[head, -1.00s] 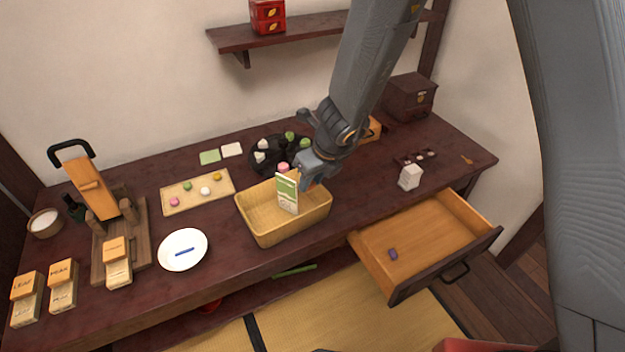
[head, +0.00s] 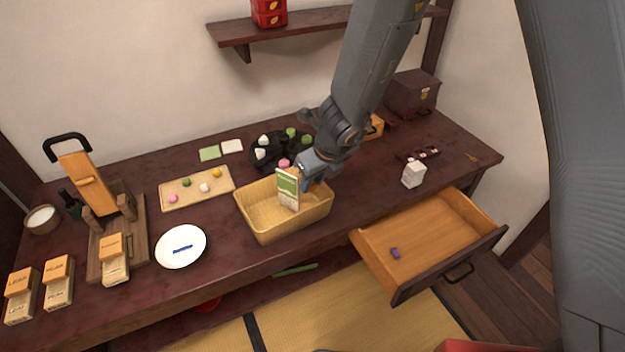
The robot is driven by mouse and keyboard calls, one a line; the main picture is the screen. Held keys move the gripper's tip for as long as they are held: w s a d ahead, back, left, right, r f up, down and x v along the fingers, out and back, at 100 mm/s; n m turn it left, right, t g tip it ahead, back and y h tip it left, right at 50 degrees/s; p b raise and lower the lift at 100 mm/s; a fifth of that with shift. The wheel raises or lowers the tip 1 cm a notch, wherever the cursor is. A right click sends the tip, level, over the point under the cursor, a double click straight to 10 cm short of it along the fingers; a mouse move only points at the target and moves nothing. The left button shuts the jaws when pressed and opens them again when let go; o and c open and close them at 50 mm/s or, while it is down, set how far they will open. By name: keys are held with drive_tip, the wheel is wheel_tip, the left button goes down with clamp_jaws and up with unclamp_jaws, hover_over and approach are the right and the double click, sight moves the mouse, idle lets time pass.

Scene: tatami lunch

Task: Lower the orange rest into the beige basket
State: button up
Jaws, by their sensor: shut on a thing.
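The beige basket (head: 292,226) stands near the front edge of the dark table, with its open top facing up. A green and white packet (head: 288,188) stands upright in it, towards the back right. My gripper (head: 309,181) is over the basket's right rear part, just behind the packet, and points down. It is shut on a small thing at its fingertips. Only a bit of orange shows there, which fits the orange rest; the packet and the fingers hide most of it. I cannot tell whether it touches the basket.
A white plate (head: 196,254) with a blue rest (head: 183,249) is left of the basket. A tray of sweets (head: 170,188) and a dark round tray (head: 257,166) lie behind. An open drawer (head: 430,235) holding a purple rest (head: 395,253) juts out at right.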

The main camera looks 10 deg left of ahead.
drive_tip(key=shift+f+b, duration=3.15)
drive_tip(key=shift+b, duration=0.5)
drive_tip(key=shift+f+b, duration=0.7)
drive_tip(key=shift+b, duration=0.1)
drive_tip(key=o, duration=1.1)
drive_tip(key=p+v, duration=0.5)
drive_tip(key=v, duration=0.3)
drive_tip(key=shift+p, duration=0.3)
